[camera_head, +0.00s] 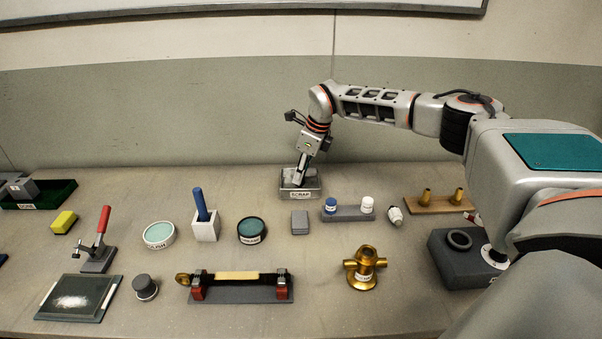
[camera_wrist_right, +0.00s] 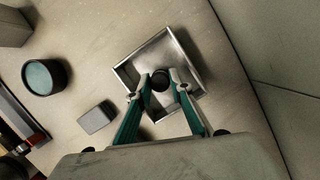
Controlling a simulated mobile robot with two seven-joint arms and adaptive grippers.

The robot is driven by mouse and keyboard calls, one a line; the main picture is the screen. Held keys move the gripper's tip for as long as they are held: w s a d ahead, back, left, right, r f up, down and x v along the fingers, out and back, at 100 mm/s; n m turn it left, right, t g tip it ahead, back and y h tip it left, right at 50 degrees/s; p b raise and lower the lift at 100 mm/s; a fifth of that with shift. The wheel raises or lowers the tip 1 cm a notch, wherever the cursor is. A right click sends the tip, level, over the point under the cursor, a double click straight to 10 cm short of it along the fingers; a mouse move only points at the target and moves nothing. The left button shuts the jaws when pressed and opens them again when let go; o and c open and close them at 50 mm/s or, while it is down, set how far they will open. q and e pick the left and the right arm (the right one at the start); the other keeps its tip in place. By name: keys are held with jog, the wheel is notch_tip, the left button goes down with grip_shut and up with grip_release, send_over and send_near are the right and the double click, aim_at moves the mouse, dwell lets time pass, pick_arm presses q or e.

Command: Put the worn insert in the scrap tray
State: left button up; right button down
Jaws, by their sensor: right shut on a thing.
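The scrap tray (camera_head: 311,193), a small grey metal tray with a SCRAP label, stands at the back of the bench. My right gripper (camera_head: 298,181) points down over it, with its fingertips at or just above the tray's opening. In the right wrist view, the tray (camera_wrist_right: 187,48) lies under the fingers, and the gripper (camera_wrist_right: 164,82) is shut on a small dark round piece, which I take for the worn insert (camera_wrist_right: 160,82). The fingers partly hide the piece, and I cannot tell whether it touches the tray floor. My left gripper is out of view.
A grey block (camera_head: 300,222) and a rack with blue and white caps (camera_head: 348,214) stand in front of the tray. A dark round dish (camera_head: 251,230) is to the left. The wall (camera_head: 200,110) is close behind. A brass fitting (camera_head: 365,267) stands nearer the front.

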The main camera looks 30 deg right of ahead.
jog(key=c, duration=1.8)
grip_release()
jog(key=shift+f, duration=0.15)
jog(key=v, duration=1.2)
jog(key=shift+r, duration=0.25)
jog(key=shift+f, duration=0.1)
